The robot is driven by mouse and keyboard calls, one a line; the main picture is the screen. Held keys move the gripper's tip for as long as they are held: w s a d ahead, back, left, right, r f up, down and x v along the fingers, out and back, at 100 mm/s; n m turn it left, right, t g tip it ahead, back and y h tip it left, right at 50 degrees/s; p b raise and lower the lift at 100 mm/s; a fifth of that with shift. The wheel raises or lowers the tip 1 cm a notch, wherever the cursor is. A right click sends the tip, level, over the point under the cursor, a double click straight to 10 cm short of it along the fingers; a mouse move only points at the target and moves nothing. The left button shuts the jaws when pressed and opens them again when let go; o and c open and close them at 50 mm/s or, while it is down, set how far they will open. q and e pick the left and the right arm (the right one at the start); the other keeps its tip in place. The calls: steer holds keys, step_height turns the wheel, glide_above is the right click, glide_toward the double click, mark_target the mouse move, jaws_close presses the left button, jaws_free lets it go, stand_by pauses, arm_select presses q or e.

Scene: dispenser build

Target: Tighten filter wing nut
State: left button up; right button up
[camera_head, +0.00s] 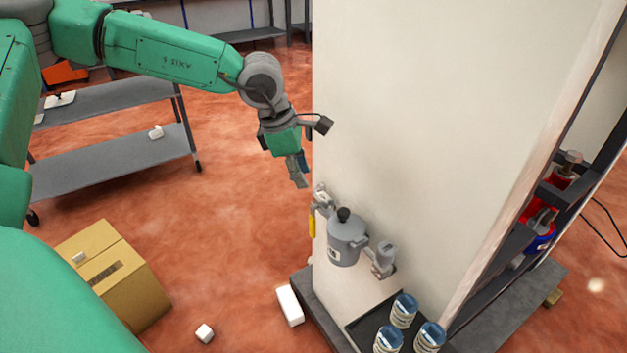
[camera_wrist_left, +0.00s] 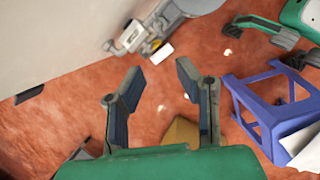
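The filter is a grey canister (camera_head: 346,242) on the side of the pale cabinet in the head view. A black knob (camera_head: 344,214) sits on its top; I cannot make out its wing shape. Grey fittings (camera_head: 322,198) stand to its left, with a yellow handle (camera_head: 312,224) hanging below. My left gripper (camera_head: 300,182) is above and left of the filter, touching nothing. In the left wrist view my left gripper (camera_wrist_left: 158,78) has its fingers spread with nothing between them. The grey filter assembly (camera_wrist_left: 180,8) is cut off at the top there. A green-and-grey part at upper right may be my right gripper.
The tall pale cabinet (camera_head: 420,110) blocks the right side. A tray (camera_head: 362,332) with several cans stands below the filter. A cardboard box (camera_head: 112,275) and a white block (camera_head: 290,305) lie on the floor. A purple stool (camera_wrist_left: 265,125) shows in the wrist view.

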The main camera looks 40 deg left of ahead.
arm_select(q)
steer(key=s+d+f+m+y, duration=0.1)
steer(key=s+d+f+m, duration=0.1)
steer(key=s+f+m, duration=0.35)
steer(key=s+d+f+m+y+p, duration=0.1)
steer(key=s+d+f+m, duration=0.15)
steer(key=f+m, duration=0.5)
steer(key=s+d+f+m+y, duration=0.1)
steer(key=s+d+f+m, duration=0.25)
steer(key=f+m, duration=0.3)
step_height(320, 180, up, 26)
steer(key=f+m+g+p, duration=0.1)
steer(key=m+g+p, duration=0.2)
steer(key=m+p, duration=1)
glide_above(326, 204)
steer(key=b, duration=0.1)
steer(key=shift+m+h, duration=0.4)
steer(key=shift+m, duration=0.05)
steer(key=f, duration=0.4)
steer(key=f+b, duration=0.1)
steer(key=f, duration=0.4)
steer(key=f+b, duration=0.1)
steer(key=f, duration=0.3)
steer(key=shift+a+f, duration=0.15)
steer(key=shift+a, duration=0.2)
